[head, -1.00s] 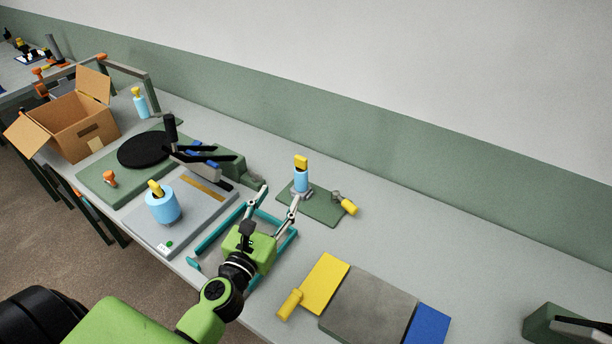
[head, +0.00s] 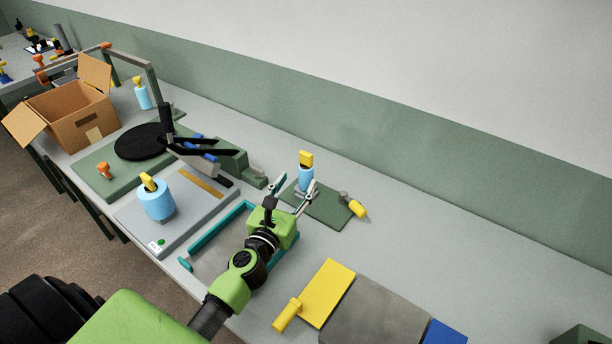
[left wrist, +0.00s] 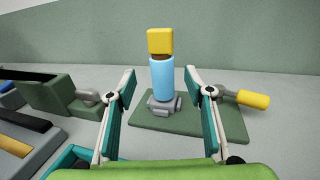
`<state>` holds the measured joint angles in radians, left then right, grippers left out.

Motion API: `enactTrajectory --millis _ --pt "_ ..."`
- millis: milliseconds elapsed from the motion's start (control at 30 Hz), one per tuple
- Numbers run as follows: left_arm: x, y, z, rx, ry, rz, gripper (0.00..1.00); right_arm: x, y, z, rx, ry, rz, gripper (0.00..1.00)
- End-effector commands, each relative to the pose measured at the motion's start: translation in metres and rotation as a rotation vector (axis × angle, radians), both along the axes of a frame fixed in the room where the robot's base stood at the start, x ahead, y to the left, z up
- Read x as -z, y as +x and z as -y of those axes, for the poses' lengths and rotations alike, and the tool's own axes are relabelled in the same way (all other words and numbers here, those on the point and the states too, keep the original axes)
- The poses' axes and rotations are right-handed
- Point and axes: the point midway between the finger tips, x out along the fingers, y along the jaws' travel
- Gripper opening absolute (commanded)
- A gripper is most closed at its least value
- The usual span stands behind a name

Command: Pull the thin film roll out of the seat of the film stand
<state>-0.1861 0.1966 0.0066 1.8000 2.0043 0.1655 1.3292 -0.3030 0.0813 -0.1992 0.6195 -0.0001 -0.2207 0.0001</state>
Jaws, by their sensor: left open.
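The thin film roll is a slim light-blue cylinder with a yellow top (head: 306,172). It stands upright in the grey seat of the film stand, whose green base plate (head: 325,207) lies on the table. In the left wrist view the roll (left wrist: 161,80) is at the middle, above the grey seat (left wrist: 164,106). My left gripper (head: 296,184) is open. In the left wrist view its fingers (left wrist: 162,82) show to the left and right of the roll, with clear gaps. I cannot tell how near the fingertips are to it in depth. My right gripper is not in view.
A yellow-handled knob (head: 357,208) sticks out at the stand's right. A thicker blue roll (head: 156,201) stands on a grey scale-like plate at left. A teal frame (head: 215,236) lies beneath my left arm. Yellow (head: 328,292) and grey panels lie at front right. Table behind the stand is clear.

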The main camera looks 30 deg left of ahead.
Motion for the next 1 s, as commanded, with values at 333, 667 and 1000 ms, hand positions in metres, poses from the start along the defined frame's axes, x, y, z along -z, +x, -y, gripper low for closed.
enactTrajectory --millis 333,667,1000 --pt "-0.001 0.033 -0.003 -0.001 0.000 0.000 0.48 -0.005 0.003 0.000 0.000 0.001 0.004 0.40" --pt "0.000 0.071 -0.006 0.000 0.000 -0.001 0.48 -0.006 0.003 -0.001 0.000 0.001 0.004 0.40" --pt "0.000 0.071 -0.006 0.000 0.001 -0.001 0.16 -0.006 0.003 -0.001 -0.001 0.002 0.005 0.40"
